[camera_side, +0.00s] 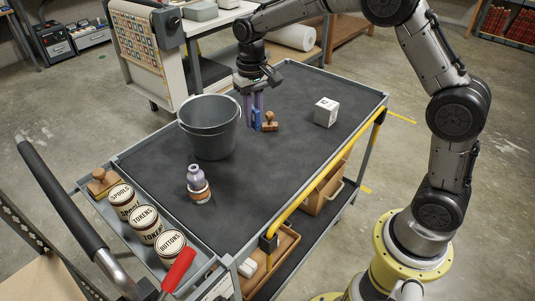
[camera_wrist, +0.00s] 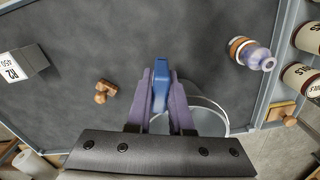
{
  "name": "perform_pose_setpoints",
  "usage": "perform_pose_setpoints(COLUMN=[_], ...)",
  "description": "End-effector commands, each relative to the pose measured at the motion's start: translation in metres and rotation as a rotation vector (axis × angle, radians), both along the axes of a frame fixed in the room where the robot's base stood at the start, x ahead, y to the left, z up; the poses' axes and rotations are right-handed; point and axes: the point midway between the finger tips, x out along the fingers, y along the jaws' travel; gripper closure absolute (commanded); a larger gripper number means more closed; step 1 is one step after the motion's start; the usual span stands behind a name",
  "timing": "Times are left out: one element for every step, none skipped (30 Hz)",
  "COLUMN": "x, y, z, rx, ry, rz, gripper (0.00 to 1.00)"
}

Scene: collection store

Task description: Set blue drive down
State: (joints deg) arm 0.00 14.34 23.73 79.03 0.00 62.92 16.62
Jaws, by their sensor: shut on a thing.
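The blue drive (camera_side: 257,117) is upright between the purple fingers of my gripper (camera_side: 254,112), over the far part of the dark cart top (camera_side: 290,150). In the wrist view the blue drive (camera_wrist: 160,83) shows between the two fingers (camera_wrist: 161,88), which are shut on it. Its lower end is close to the cart top; I cannot tell whether it touches.
A grey bucket (camera_side: 210,128) stands close at the left of my gripper. A wooden stamp (camera_side: 270,122) is just right of the drive. A white block (camera_side: 326,112) stands farther right, a purple bottle (camera_side: 197,183) nearer the front. The cart top's middle and right front are clear.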

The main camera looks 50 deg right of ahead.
Motion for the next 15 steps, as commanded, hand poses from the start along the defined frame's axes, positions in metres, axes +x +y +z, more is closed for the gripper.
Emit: perform_pose_setpoints(x=[0.0,0.0,0.001,0.001,0.002,0.002,0.001,0.0,-0.003,-0.004,-0.006,-0.01,-0.012,-0.015,-0.019], y=[0.0,0.0,0.0,0.0,0.0,0.0,0.0,0.0,0.0,0.0,0.0,-0.001,-0.002,-0.003,-0.005], z=[0.0,0.0,0.0,0.0,0.0,0.0,-0.002,-0.004,-0.006,-0.008,-0.009,-0.011,-0.012,-0.013,-0.015], rx=[-0.001,0.0,0.0,0.0,0.0,-0.001,-0.001,-0.001,-0.001,0.0,0.0,0.001,0.002,0.002,0.003], ry=[-0.002,-0.002,-0.004,-0.006,-0.008,-0.011,-0.008,-0.008,-0.003,-0.001,0.0,0.003,0.005,0.006,0.007], rz=[0.018,0.036,0.069,0.1,0.136,0.191,0.238,0.288,0.358,0.411,0.465,0.535,0.587,0.64,0.706], gripper=[1.0,1.0,1.0,1.0,1.0,1.0,1.0,1.0,1.0,1.0,1.0,1.0,1.0,1.0,1.0])
